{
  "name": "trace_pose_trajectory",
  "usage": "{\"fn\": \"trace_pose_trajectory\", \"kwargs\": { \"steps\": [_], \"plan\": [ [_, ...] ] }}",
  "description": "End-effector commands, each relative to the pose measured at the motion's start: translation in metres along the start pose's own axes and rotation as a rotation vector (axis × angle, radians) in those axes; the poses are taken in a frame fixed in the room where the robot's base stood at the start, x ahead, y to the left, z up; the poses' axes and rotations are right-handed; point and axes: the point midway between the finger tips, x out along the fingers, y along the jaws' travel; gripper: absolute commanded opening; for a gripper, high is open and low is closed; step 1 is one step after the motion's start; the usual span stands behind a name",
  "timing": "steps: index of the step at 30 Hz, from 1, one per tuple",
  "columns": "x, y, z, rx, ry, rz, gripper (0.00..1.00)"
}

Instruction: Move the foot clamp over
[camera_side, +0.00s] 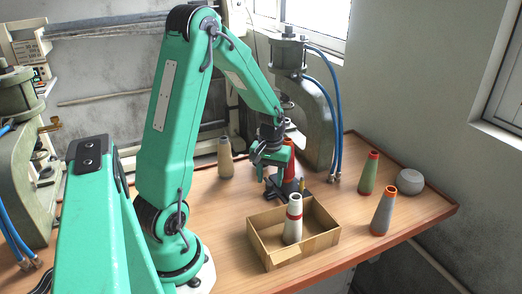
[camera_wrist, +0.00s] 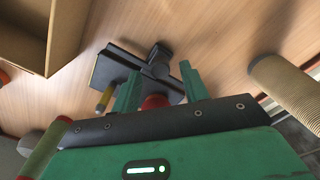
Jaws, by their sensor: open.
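A dark flat device with a black knob, which looks like the foot clamp (camera_side: 292,190), sits on the wooden table behind the cardboard box in the side view. A small yellow-brown post stands at its edge. In the wrist view its dark plate (camera_wrist: 125,70) lies beyond my fingers. A red upright piece (camera_side: 290,160) rises there; I cannot tell whether it belongs to the clamp. My gripper (camera_side: 272,178) is open just above and beside the clamp. In the wrist view my gripper (camera_wrist: 158,80) has its green fingers apart, with red showing between them; contact cannot be told.
The cardboard box (camera_side: 300,249) holds a white cone with a red band (camera_side: 293,220). Other cones stand around: beige (camera_side: 225,158), green (camera_side: 369,173) and grey (camera_side: 383,212). A grey press (camera_side: 318,115) with blue hoses stands behind.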

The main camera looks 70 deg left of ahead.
Motion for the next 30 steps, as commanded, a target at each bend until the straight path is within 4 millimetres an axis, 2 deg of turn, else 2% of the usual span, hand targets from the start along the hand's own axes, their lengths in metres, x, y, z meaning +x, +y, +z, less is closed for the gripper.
{"fn": "trace_pose_trajectory", "kwargs": {
  "steps": [6, 15, 17, 22, 30],
  "plan": [
    [0.0127, -0.0001, 0.0002, 0.000, 0.000, 0.000, 0.45],
    [0.0140, 0.0000, 0.0000, 0.000, 0.001, 0.000, 0.45],
    [0.0140, 0.0000, 0.0000, 0.000, 0.001, 0.000, 0.35],
    [0.0138, 0.0000, 0.0000, 0.000, 0.001, 0.000, 0.01],
    [0.0137, 0.0028, -0.0029, 0.001, 0.001, 0.000, 0.00]
  ]
}}
